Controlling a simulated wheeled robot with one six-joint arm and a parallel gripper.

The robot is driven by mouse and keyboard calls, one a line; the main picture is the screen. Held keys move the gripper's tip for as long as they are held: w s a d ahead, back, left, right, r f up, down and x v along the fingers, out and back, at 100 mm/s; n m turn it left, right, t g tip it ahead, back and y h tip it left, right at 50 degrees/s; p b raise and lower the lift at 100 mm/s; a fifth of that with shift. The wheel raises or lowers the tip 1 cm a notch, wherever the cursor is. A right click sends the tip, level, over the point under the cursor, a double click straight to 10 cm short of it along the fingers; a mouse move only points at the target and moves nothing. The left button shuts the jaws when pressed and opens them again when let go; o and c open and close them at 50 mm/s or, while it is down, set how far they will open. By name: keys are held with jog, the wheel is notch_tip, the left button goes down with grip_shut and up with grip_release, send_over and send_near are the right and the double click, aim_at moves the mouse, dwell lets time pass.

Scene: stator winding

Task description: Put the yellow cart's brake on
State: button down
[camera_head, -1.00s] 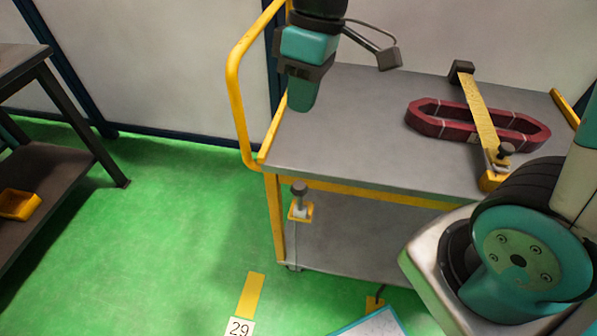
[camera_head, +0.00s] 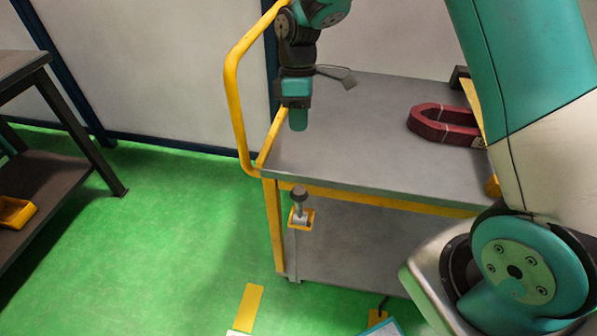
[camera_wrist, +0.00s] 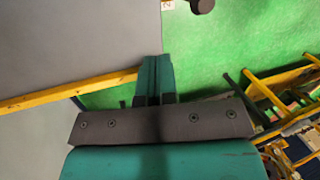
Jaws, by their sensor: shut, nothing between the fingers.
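The yellow cart has a grey top (camera_head: 340,150) and a yellow handle (camera_head: 236,90) at its left end. A dark knob (camera_head: 299,193) stands upright on a short stem over a yellow bracket (camera_head: 301,218) at the cart's near left corner, below the top's edge; it looks like the brake lever. The knob also shows at the top edge of the wrist view (camera_wrist: 202,6). My gripper (camera_head: 298,126) points down above the left end of the cart top, apart from the knob. It is shut and empty, its fingertips together in the wrist view (camera_wrist: 154,62).
A dark shelf (camera_head: 50,185) with a yellow bin (camera_head: 14,212) stands at left. Green floor (camera_head: 170,220) is free between it and the cart. A yellow floor strip (camera_head: 248,306) lies in front.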

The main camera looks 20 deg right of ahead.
jog(key=x, duration=0.8)
jog(key=shift+s+f, duration=0.15)
jog(key=shift+f, duration=0.25)
jog(key=shift+s+a+f+p, duration=0.15)
jog(key=shift+s+a, duration=0.15)
jog(key=shift+s, duration=0.3)
jog(key=shift+s+a+p, duration=0.15)
jog(key=shift+s+a, duration=0.1)
jog(key=shift+s, duration=0.3)
jog(key=shift+s+a+f, duration=0.25)
jog(key=shift+s+a, duration=0.05)
jog(key=shift+s, duration=0.3)
